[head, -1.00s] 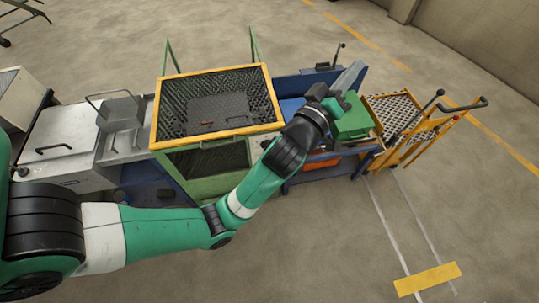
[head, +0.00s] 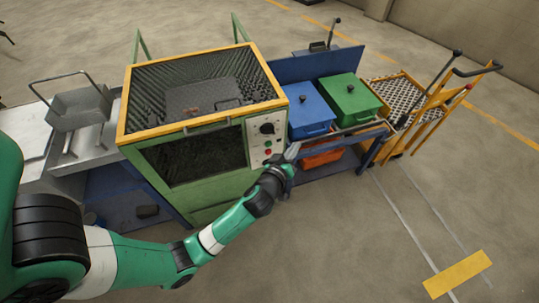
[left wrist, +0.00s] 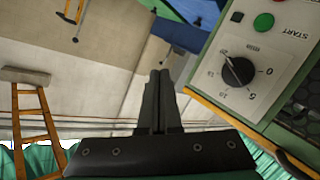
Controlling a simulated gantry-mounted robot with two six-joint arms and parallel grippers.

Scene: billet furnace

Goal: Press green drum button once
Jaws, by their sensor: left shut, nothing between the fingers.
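The green button (head: 267,143) is on the pale control panel (head: 254,149) at the right front of the green machine with the yellow-edged mesh top. In the left wrist view the round green button (left wrist: 263,22) sits beside the word START, near a black dial (left wrist: 239,71). My left gripper (head: 293,149) is shut and empty, just right of the panel in the head view. In the left wrist view its closed fingers (left wrist: 160,78) are left of the panel and apart from the button. My right gripper is not in view.
A red button (head: 268,152) lies close below the green one in the head view. A blue bin (head: 309,112) and a green bin (head: 350,100) stand right of the machine, above an orange bin (head: 322,158). A yellow cart (head: 432,108) is farther right. The floor in front is open.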

